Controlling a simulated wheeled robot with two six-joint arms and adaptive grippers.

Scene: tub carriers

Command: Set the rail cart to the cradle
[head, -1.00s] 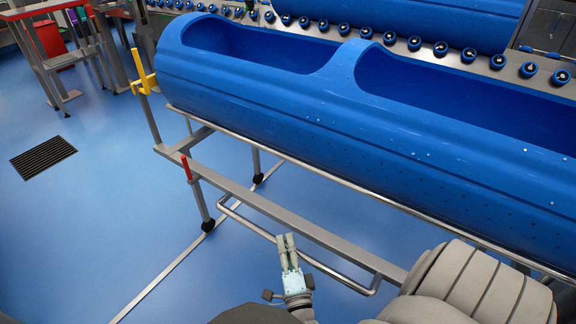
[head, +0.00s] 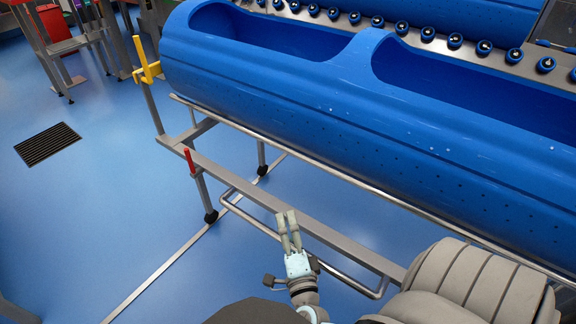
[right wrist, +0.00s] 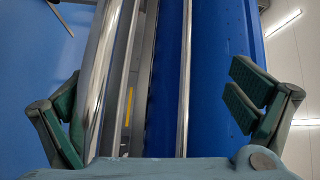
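The rail cart (head: 225,171) is a grey metal frame with steel rails and wheeled legs. It carries a long blue tub (head: 290,95) with two large openings. A low steel handle bar (head: 348,282) runs along its near side. My right gripper (head: 287,214) is at this bar, its fingertips reaching past it toward the grey beam. The right wrist view shows its fingers (right wrist: 158,105) spread wide, with the steel bar (right wrist: 108,75) and the blue tub between and beyond them. Contact with the bar cannot be told. My left gripper is not in view. I cannot clearly pick out the cradle.
A yellow bracket (head: 146,72) stands on a post at the cart's left end, with a red-handled lever (head: 189,160) nearby. Blue rollers (head: 427,33) line a conveyor behind the tub. A pale line (head: 190,245) crosses the floor. Open floor lies left, with a drain grate (head: 47,144).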

